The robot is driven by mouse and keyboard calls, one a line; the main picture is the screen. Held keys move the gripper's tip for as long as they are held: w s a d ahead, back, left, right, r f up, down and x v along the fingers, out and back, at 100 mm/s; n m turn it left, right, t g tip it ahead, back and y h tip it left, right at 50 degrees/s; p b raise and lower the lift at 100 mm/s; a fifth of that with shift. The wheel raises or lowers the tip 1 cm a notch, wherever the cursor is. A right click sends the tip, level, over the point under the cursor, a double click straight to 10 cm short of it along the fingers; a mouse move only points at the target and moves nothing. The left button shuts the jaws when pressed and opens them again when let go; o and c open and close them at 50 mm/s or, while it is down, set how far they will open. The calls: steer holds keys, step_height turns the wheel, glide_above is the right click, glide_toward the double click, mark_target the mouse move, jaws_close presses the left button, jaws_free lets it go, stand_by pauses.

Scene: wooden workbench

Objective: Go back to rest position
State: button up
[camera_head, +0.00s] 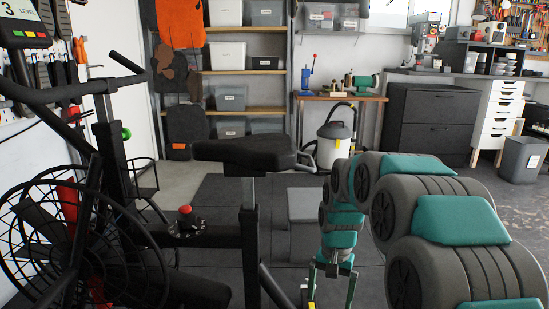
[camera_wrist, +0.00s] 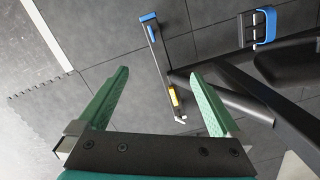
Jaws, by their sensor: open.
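My gripper (camera_head: 331,292) hangs low in front of me in the head view, pointing down at the dark tiled floor, to the right of the exercise bike. In the wrist view my gripper (camera_wrist: 160,76) has its two green fingers spread wide apart, with nothing held between them. Beyond the fingers, a slim black bar (camera_wrist: 155,55) with a blue end and a yellow mark shows near the floor; part of it shows between the fingertips. I cannot tell whether anything touches the fingers.
A black exercise bike (camera_head: 248,235) with a large fan wheel fills the left and centre, close to my gripper. A grey box (camera_head: 303,222) and a vacuum cleaner (camera_head: 333,140) stand behind. A wooden workbench (camera_head: 340,97) stands at the back. Floor (camera_head: 205,200) shows clear behind the bike.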

steer(key=s+r+n+p, duration=0.1)
steer(key=s+r, duration=0.3)
steer(key=s, duration=1.2)
steer(key=s+d+r+n+p, duration=0.1)
steer(key=s+r+n+p, duration=0.1)
steer(key=s, duration=1.4)
steer(key=shift+s+d+r+n+g+p, duration=0.3)
steer(key=shift+r+n+g, duration=0.1)
steer(key=shift+r+n, duration=0.5)
steer(key=shift+f, duration=0.15)
